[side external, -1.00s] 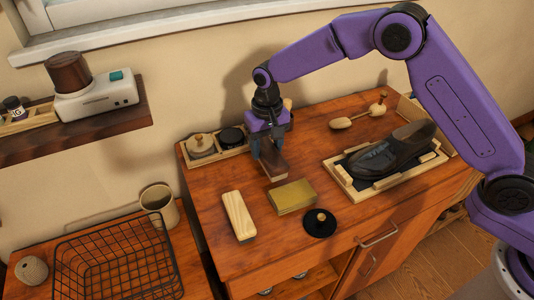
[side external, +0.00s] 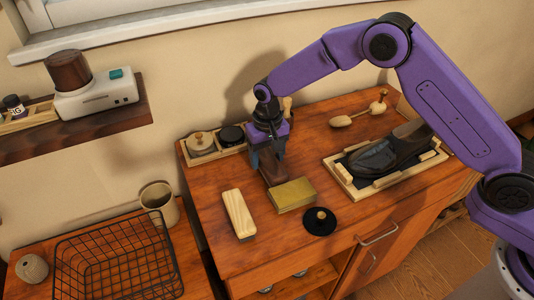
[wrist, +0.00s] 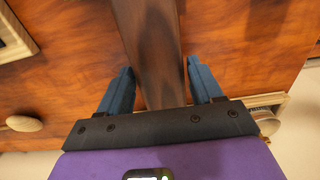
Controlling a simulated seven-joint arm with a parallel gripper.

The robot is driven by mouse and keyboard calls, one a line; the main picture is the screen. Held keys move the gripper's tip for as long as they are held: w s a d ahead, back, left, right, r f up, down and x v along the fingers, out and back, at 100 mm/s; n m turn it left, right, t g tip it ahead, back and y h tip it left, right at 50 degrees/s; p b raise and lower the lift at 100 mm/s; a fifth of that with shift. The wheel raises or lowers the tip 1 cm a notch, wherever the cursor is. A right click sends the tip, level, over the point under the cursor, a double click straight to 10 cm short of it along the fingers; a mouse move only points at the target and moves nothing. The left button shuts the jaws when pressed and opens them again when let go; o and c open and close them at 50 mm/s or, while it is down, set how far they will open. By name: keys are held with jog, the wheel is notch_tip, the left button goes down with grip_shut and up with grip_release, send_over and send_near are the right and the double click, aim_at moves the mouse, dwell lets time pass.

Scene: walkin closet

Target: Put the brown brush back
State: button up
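The brown brush (side external: 272,174) is a dark wooden block on the wooden cabinet top, partly hidden by my gripper in the side view. My gripper (side external: 268,158) points down over it with one blue finger on each side. In the wrist view the brush (wrist: 152,45) runs lengthwise between the two fingertips of my gripper (wrist: 158,70). Narrow gaps show beside the brush there, so the fingers look open around it, not closed on it. The brush's lower face is hidden.
A divided wooden tray (side external: 205,160) with round tins stands behind left. A light wooden brush (side external: 238,213), a yellowish block (side external: 292,195) and a black knobbed disc (side external: 320,222) lie in front. A dark shoe (side external: 385,155) lies in a wooden frame (side external: 350,187) at right.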

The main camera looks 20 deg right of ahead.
aim_at(269, 159)
jog(key=shift+o, duration=0.5)
notch_tip(269, 159, up, 13)
jog(key=shift+r, duration=0.15)
jog(key=shift+s, duration=0.15)
jog(key=s+d+r+n, duration=0.3)
jog(key=s+d, duration=0.1)
jog(key=s, duration=0.5)
jog(key=s+d+r+n, duration=0.25)
jog(key=s+d, duration=0.25)
jog(key=s, duration=0.3)
jog(key=s+d+f+n, duration=0.1)
jog(key=s+d+n, duration=0.2)
jog(key=s+d, duration=0.4)
jog(key=s+d+f+n, duration=0.1)
jog(key=s+d+n, duration=0.3)
jog(key=s+d, duration=0.3)
jog(key=s, duration=0.5)
jog(key=shift+d+f, duration=0.3)
jog(key=shift+d, duration=0.05)
